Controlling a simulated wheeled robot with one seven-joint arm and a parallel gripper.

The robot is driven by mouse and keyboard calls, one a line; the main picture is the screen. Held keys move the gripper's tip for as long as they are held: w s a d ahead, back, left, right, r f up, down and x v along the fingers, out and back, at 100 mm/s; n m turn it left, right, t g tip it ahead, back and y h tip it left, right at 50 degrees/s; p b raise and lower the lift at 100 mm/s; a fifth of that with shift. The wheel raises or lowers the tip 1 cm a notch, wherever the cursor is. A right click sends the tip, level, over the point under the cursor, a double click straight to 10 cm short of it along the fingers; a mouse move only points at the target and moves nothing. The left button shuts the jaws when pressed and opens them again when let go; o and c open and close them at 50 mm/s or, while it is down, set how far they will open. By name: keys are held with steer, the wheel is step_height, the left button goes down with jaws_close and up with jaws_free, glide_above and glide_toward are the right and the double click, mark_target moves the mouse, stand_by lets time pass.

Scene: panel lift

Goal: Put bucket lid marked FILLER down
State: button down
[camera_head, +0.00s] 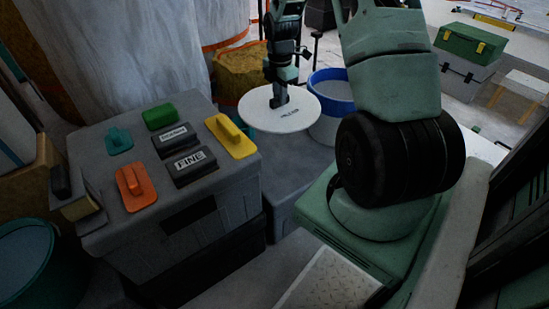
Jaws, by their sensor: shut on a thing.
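The bucket lid marked FILLER (262,111) is a flat white disc with small dark lettering near its right side. My gripper (279,103) reaches down from above and is shut on the lid near its middle. A white bucket (328,128) with a blue rim stands just behind and to the right of the lid. Its top is open, with pale grey contents or interior showing. The lid overlaps the bucket's left side in the picture. I cannot tell how high the lid is above the grey surface (290,165) below it.
A grey case (235,190) at left carries a yellow float (231,136), an orange float (136,187), green and teal tools, and two dark blocks, one marked FINE (190,163). A draped pale sheet (140,50) stands behind. Green and grey boxes (470,45) stand at far right.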

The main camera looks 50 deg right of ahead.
step_height(320, 180, down, 24)
steer(key=b, duration=0.7)
steer(key=c, duration=1.3)
jaws_free()
steer(key=shift+f, duration=0.1)
step_height(320, 180, up, 12)
steer(key=p, duration=0.4)
steer(key=shift+s, duration=0.1)
